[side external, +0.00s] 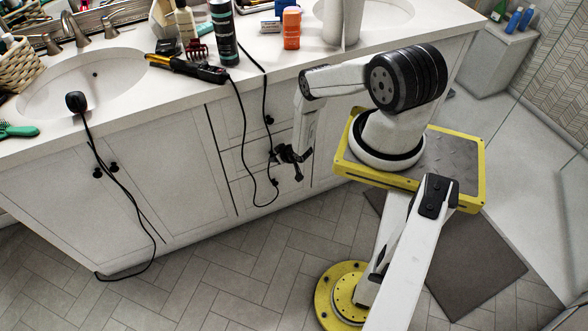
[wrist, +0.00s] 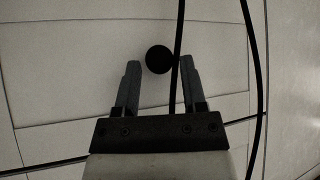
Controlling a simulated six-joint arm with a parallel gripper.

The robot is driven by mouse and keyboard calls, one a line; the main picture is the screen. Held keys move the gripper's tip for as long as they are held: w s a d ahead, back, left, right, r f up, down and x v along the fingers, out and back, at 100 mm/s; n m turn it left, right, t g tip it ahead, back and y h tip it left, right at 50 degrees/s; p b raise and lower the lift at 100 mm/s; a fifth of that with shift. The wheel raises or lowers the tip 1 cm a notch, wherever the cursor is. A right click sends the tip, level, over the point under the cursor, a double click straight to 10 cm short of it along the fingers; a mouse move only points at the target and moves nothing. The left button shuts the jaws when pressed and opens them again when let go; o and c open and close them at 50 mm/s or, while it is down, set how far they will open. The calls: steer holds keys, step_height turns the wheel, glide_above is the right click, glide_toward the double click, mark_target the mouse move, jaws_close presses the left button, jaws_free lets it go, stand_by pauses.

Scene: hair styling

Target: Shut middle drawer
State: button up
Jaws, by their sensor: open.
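The middle drawer (side external: 247,160) is in the narrow drawer column of the white vanity, between a top and a bottom drawer. How far it stands out is hard to tell. My gripper (side external: 280,155) is in front of it, at about its knob's height. In the wrist view my gripper (wrist: 159,68) is open, with a round black knob (wrist: 158,59) between its fingertips. The fingers do not close on the knob. A black cable (wrist: 178,40) runs down just beside the knob, close to the right finger. The knob is largely hidden by my gripper in the side view.
Black cables hang over the drawer fronts, one from the hot styling tool (side external: 190,69) on the counter (side external: 120,110). A second cable (side external: 125,200) hangs in front of the left cabinet doors (side external: 75,215). The tiled floor (side external: 230,270) before the drawers is clear.

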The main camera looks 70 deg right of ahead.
steer(key=v, duration=0.6)
steer(key=shift+s+r, duration=0.2)
stand_by(0.4)
steer(key=shift+a, duration=0.15)
steer(key=shift+w, duration=0.1)
steer(key=w+a+r+n+g+y, duration=0.2)
steer(key=w+a+r+n, duration=0.25)
steer(key=w+r, duration=0.65)
steer(key=w+a+r+g, duration=0.1)
steer(key=w+a+r, duration=0.15)
steer(key=r, duration=0.45)
steer(key=w+a+r+g, duration=0.1)
steer(key=a+r, duration=0.3)
steer(key=r, duration=0.4)
steer(key=s+a+r, duration=0.3)
steer(key=a+r, duration=0.1)
steer(key=r, duration=0.3)
steer(key=s+a+r, duration=0.2)
steer(key=a+r, duration=0.2)
steer(key=r, duration=0.2)
steer(key=s+a+r+g, duration=0.1)
steer(key=s+a+r, duration=0.2)
steer(key=s, duration=0.3)
steer(key=s+a+r+y, duration=0.1)
steer(key=s+a+r, duration=0.3)
steer(key=s+r, duration=0.1)
steer(key=shift+s+r+g, duration=0.35)
steer(key=shift+s+g, duration=0.05)
steer(key=shift+s, duration=0.1)
